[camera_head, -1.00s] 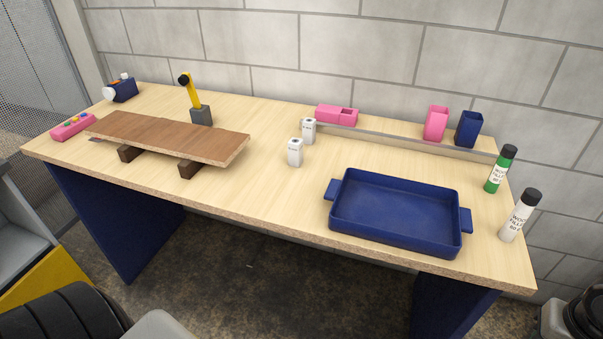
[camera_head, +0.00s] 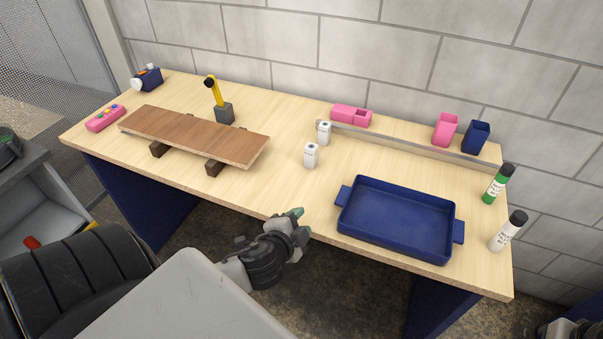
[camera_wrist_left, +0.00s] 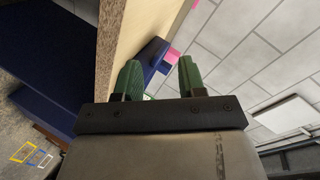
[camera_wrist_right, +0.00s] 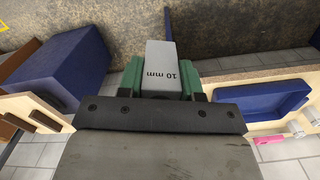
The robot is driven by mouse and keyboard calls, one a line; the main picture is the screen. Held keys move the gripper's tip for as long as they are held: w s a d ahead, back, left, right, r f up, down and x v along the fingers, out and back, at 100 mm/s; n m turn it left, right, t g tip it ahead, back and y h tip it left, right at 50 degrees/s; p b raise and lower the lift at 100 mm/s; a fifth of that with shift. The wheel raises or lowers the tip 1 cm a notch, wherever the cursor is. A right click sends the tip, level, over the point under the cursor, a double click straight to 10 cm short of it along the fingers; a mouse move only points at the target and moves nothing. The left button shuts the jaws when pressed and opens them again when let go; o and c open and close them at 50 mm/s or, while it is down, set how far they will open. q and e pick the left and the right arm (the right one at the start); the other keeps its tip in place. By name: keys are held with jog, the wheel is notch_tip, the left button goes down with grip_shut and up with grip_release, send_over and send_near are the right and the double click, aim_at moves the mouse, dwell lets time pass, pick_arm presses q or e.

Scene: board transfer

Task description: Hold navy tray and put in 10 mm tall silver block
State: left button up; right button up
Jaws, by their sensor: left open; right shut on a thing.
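The navy tray (camera_head: 398,216) lies on the right part of the workbench, empty, with a handle at each short end. My left gripper (camera_head: 299,222) is in front of the bench edge, left of the tray, open and empty. Its two green fingertips show apart in the left wrist view (camera_wrist_left: 158,78), with part of the tray (camera_wrist_left: 153,55) between them. The tray also shows at the right in the right wrist view (camera_wrist_right: 262,100). In the head view the block is not visible.
Two small white blocks (camera_head: 311,155) stand left of the tray. A green bottle (camera_head: 497,184) and a white bottle (camera_head: 508,231) stand to its right. Pink and navy holders (camera_head: 475,138) line the back. A brown board (camera_head: 195,135) rests on supports at the left.

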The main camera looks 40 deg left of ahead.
aim_at(339, 194)
jog(key=shift+r, duration=0.35)
jog(key=shift+s, duration=0.1)
pick_arm(q)
jog(key=w+r+m+h, duration=0.1)
jog(key=w+m+h, duration=0.1)
jog(key=m, duration=0.3)
jog(key=w+a+r+m+h, duration=0.1)
jog(key=m+h, duration=0.3)
jog(key=m, duration=0.2)
jog(key=w+a+r+m+h, duration=0.1)
jog(key=w+m+h, duration=0.1)
jog(key=m, duration=0.4)
jog(key=shift+w+a+h, duration=0.15)
jog(key=shift+w+h, duration=0.2)
jog(key=shift+h, duration=0.25)
jog(key=shift+a+f+m+g+p, duration=0.35)
jog(key=shift+a+m+g, duration=0.3)
jog(key=shift+m, duration=0.35)
pick_arm(e)
jog(key=shift+r, duration=0.1)
pick_arm(q)
jog(key=shift+f, duration=0.1)
jog(key=x, duration=1.1)
jog(key=shift+w+d+f+p, duration=0.15)
jog(key=shift+w+d+p, duration=0.1)
jog(key=shift+d+p, duration=0.15)
pick_arm(e)
jog(key=shift+r, duration=0.45)
pick_arm(q)
grip_shut()
